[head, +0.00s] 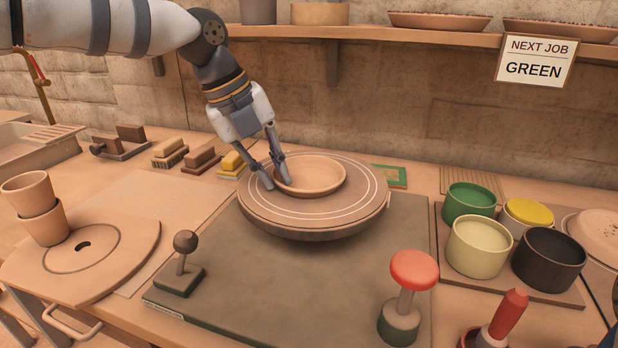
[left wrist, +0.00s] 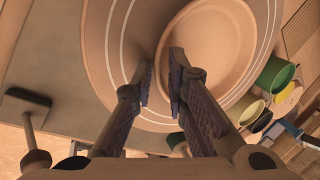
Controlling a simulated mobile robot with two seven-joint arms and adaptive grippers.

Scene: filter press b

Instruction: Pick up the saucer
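The saucer (head: 318,174) is a shallow, round, tan clay dish with a raised rim. It rests on the round wheel head (head: 345,218), which has pale rings. My left gripper (head: 274,184) points down at the saucer's left rim. Its fingers are parted by a narrow gap, one on the outer side of the rim and one over the inner side. The left wrist view shows the saucer (left wrist: 222,50) partly behind the fingers (left wrist: 161,80), with the rim between them. I cannot tell whether either finger touches it. My right gripper is not in view.
Several glaze pots, including a green one (head: 470,200) and a black one (head: 547,260), stand at the right. A red-topped button (head: 413,270) and a knobbed lever (head: 184,262) stand in front. Stacked cups (head: 40,205) stand left. A shelf (head: 400,35) runs above the back.

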